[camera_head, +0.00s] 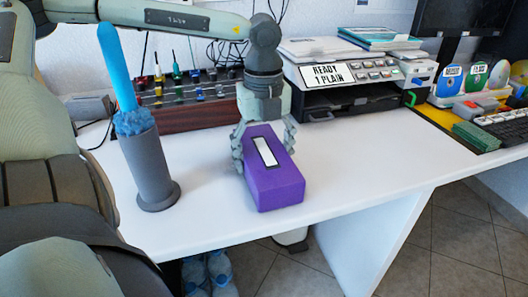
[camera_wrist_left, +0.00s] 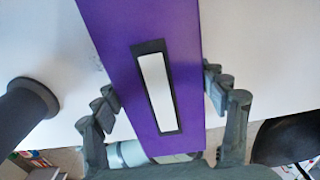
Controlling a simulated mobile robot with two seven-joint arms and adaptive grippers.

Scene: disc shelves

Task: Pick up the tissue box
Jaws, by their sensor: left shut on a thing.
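The tissue box (camera_head: 272,183) is purple with a white slot framed in black on top. It is on or just above the white desk near the front edge; I cannot tell whether it touches the desk. My left gripper (camera_head: 264,149) comes from above and behind, with a finger on each side of the box, shut on it. In the left wrist view the box (camera_wrist_left: 186,62) runs between the two fingers of the left gripper (camera_wrist_left: 160,98). My right gripper is not in view.
A grey cylindrical holder (camera_head: 153,172) with a blue duster stands left of the box. A printer (camera_head: 352,84) and a rack of cables (camera_head: 188,97) stand behind. A keyboard (camera_head: 508,128) lies far right. The white desk (camera_head: 352,161) is clear right of the box.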

